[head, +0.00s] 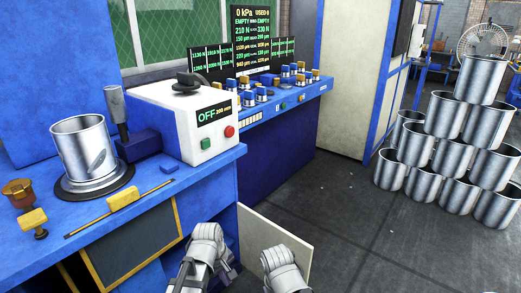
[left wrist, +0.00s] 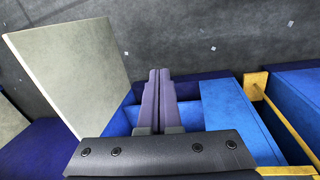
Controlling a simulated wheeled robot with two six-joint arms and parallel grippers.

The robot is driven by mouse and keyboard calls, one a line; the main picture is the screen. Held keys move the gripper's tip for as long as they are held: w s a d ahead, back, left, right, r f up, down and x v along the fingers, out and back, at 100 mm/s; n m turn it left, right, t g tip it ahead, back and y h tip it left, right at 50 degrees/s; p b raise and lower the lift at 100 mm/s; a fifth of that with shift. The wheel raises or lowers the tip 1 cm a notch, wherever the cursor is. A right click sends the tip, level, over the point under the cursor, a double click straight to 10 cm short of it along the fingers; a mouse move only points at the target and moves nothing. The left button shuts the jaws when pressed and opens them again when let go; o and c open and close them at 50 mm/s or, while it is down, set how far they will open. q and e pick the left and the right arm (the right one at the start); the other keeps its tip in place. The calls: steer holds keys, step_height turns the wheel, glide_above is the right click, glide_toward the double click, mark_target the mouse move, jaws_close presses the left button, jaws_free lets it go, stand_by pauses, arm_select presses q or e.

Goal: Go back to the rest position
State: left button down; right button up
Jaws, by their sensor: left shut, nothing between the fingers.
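My left gripper (head: 228,272) is low at the bottom of the head view, in front of the blue bench. In the left wrist view its two fingers (left wrist: 158,98) lie side by side, shut, with nothing between them. They point out over blue surfaces toward the dark floor. A metal pail shell (head: 80,150) stands upright on a round black base (head: 95,192) on the bench, apart from both arms.
A blue bench (head: 215,170) carries a white control box (head: 172,125) reading OFF. A pale panel (head: 262,246) stands close to my arms and shows in the left wrist view (left wrist: 75,70). Several pails (head: 443,115) are stacked at the right. The floor (head: 345,220) between is clear.

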arm_select(q)
steer(key=s+a+m+y, duration=0.1)
steer(key=s+a+m, duration=0.45)
steer(key=m, duration=0.25)
steer(key=s+d+r+m+p, duration=0.1)
steer(key=d+r+p, duration=0.2)
steer(key=r+p, duration=0.5)
steer(key=s+d+r+m+g+y+p, duration=0.1)
steer(key=s+d+r+m+p, duration=0.1)
steer(key=r+p, duration=0.6)
steer(key=s+d+r+m+p, duration=0.1)
steer(key=s+d+r+p, duration=0.1)
steer(key=d+r+p, duration=0.3)
steer(key=shift+r+g+y+p, duration=0.3)
steer(key=shift+r+p, duration=1.7)
steer(key=shift+p, duration=0.1)
steer(key=shift+s, duration=0.1)
